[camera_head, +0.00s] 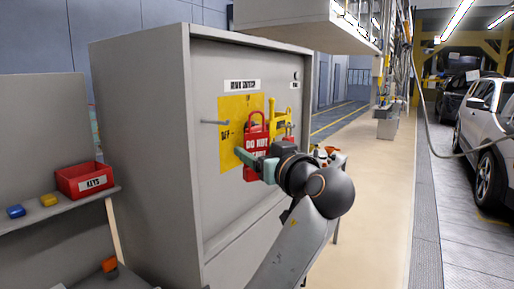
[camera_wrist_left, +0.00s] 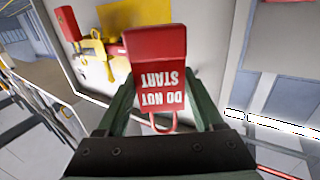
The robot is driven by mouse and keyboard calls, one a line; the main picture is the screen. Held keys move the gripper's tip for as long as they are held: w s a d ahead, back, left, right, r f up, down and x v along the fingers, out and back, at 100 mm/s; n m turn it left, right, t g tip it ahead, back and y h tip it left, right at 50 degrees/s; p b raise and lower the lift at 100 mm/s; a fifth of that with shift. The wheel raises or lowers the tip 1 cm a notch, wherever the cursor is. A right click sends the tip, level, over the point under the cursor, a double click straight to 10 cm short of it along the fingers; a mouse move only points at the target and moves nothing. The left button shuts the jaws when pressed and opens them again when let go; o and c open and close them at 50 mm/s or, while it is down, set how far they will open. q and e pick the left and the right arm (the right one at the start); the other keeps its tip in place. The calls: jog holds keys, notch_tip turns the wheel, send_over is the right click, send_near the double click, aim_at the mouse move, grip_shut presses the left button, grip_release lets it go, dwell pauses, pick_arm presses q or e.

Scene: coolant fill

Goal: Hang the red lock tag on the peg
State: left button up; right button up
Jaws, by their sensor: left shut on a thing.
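The red lock tag (camera_head: 256,143) has white lettering and a loop at its top, and stands in front of the cabinet's yellow panel. My left gripper (camera_head: 250,160) is shut on it. In the left wrist view the tag (camera_wrist_left: 158,65) sits between the green fingers (camera_wrist_left: 160,105), its "DO NOT START" lettering upside down and its loop toward the gripper's base. A grey peg (camera_head: 213,122) sticks out from the cabinet front, left of the tag and apart from it. My right gripper is not in view.
The grey cabinet (camera_head: 140,150) has a yellow panel (camera_head: 232,108) and a yellow fixture (camera_head: 281,122) right of the tag. A red keys bin (camera_head: 85,180) stands on a shelf at left, with a blue piece (camera_head: 16,211) and a yellow piece (camera_head: 48,200). An overhead cabinet (camera_head: 290,20) hangs above.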

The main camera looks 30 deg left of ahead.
pick_arm(q)
jog(key=a+f+b, duration=0.2)
jog(key=a, duration=0.7)
jog(key=shift+w, duration=0.3)
dwell(0.7)
jog(key=shift+a, duration=0.1)
dwell(0.5)
jog(key=o, duration=1.4)
jog(key=shift+c, duration=0.2)
jog(key=b+v, duration=0.2)
jog(key=v, duration=0.9)
jog(key=shift+s+f, duration=0.1)
jog(key=shift+s+d+b, duration=0.3)
jog(key=shift+s+d, duration=0.05)
jog(key=shift+d, duration=0.2)
